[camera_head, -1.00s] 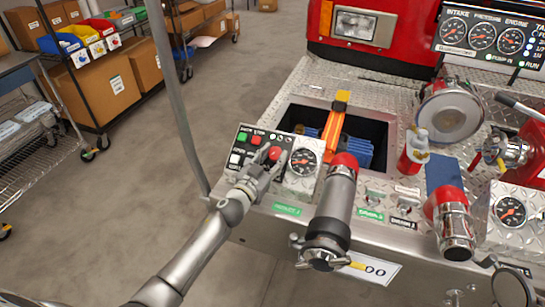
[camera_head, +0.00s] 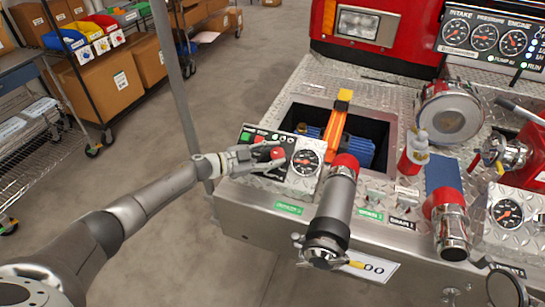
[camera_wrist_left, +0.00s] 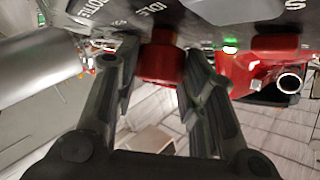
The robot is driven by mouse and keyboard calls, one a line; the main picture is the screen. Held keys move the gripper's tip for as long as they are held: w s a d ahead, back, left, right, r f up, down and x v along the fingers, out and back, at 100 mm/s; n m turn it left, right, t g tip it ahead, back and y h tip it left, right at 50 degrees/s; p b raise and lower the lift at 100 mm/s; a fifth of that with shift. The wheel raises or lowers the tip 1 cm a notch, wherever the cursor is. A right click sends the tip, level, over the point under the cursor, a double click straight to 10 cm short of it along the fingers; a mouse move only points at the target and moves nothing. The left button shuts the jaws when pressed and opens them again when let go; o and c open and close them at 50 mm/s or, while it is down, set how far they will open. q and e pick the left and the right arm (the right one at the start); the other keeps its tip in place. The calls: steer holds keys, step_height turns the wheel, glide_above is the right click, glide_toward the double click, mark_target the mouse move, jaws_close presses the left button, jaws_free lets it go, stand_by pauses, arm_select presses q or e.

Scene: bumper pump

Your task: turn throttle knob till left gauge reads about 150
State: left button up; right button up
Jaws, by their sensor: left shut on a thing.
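The red throttle knob (camera_head: 277,153) is on the small control panel (camera_head: 247,139) at the left of the pump deck. My left gripper (camera_head: 270,154) is shut on it, coming from the left. In the left wrist view the red knob (camera_wrist_left: 160,65) sits between the dark fingers, under a panel with lettering around it. My right gripper is not in view.
A silver pipe with a red collar (camera_head: 340,195) rises just right of the left gauge. Behind it is an open recess with an orange strap (camera_head: 335,125). Another gauge (camera_head: 508,213) is at the far right. Open floor lies left of the pump.

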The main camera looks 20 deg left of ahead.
arm_select(q)
steer(key=shift+w+a+m+g, duration=0.1)
steer(key=shift+m+g, duration=0.5)
steer(key=o, duration=0.7)
steer(key=shift+o, duration=0.2)
steer(key=v, duration=1.2)
steer(key=shift+w+a, duration=0.1)
steer(key=shift+w, duration=0.1)
